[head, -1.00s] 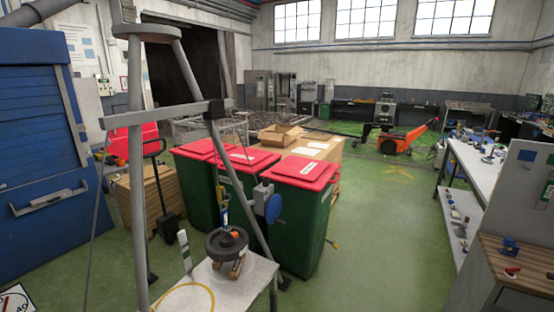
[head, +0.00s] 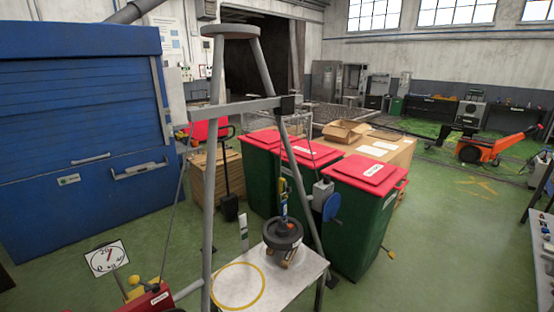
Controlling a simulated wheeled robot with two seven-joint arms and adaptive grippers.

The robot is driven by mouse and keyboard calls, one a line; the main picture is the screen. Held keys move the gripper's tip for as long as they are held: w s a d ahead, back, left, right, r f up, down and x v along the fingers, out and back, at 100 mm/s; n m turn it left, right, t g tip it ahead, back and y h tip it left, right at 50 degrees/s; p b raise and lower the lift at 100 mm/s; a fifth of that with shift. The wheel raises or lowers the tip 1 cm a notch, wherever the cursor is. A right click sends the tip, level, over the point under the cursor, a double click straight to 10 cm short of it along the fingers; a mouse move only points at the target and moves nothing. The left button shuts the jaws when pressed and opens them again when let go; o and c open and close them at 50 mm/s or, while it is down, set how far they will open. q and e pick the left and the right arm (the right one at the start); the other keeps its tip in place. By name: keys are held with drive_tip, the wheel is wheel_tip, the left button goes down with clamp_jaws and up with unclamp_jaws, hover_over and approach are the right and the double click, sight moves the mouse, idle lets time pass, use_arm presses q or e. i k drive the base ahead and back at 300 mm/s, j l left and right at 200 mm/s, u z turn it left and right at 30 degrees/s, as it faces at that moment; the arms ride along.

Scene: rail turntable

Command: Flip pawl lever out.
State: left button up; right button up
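I cannot tell for certain which part is the pawl lever. A red unit (head: 150,301) with a white label sits at the bottom left, cut off by the frame edge. Another yellow knob (head: 389,254) sticks out low on the right, by the green bins. Neither gripper is in view.
A white table (head: 300,262) with a yellow ring (head: 238,287) carries a dark round weight (head: 283,233). Green bins with red lids (head: 370,172) stand behind it. A dial sign (head: 106,258) is at left, near a blue cabinet (head: 80,140). Green floor is open at right.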

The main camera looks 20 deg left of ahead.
sight(133, 279)
drive_tip(key=u, duration=1.8)
